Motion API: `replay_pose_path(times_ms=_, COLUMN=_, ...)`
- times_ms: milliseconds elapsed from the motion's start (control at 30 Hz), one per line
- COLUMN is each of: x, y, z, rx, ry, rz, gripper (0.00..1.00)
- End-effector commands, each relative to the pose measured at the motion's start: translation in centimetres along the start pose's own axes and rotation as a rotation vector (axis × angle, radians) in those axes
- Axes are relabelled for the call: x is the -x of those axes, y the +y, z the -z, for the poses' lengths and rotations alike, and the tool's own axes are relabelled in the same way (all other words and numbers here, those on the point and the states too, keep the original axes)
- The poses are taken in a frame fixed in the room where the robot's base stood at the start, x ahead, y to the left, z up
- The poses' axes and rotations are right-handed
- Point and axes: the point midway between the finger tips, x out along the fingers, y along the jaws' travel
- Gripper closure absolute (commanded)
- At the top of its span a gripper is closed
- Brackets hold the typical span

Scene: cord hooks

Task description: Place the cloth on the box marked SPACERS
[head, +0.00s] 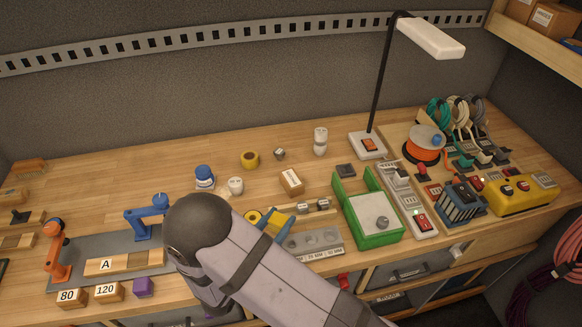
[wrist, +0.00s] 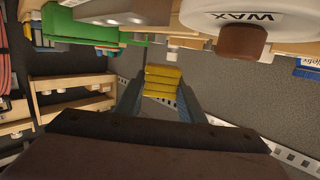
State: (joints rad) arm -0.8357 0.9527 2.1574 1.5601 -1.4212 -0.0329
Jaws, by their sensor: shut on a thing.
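My gripper (head: 275,224) reaches over the middle of the bench with its blue fingers pointing away from the arm. It is shut on a yellow folded cloth (head: 281,219). In the wrist view the cloth (wrist: 163,82) shows several stacked folds between the two fingers (wrist: 162,92). A small cardboard box (head: 291,183) with a white label stands on the bench a little beyond the cloth, apart from it. Its label is too small to read, so I cannot tell whether it says SPACERS. Another labelled box (head: 545,17) sits on the upper right shelf, also unreadable.
A white cup (head: 235,185) and a lamp (head: 368,145) stand behind. A container marked WAX (wrist: 245,18) looms in the wrist view.

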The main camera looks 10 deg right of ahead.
Motion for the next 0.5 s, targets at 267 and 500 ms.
replay_pose_path(times_ms=267, x=-8.0, y=3.1, z=1.3, rx=-0.016, ry=0.0, rz=-0.074, gripper=0.86)
replay_pose_path(times_ms=500, x=-13.4, y=-1.6, z=3.0, rx=0.005, ry=0.004, rz=0.09, gripper=0.86)
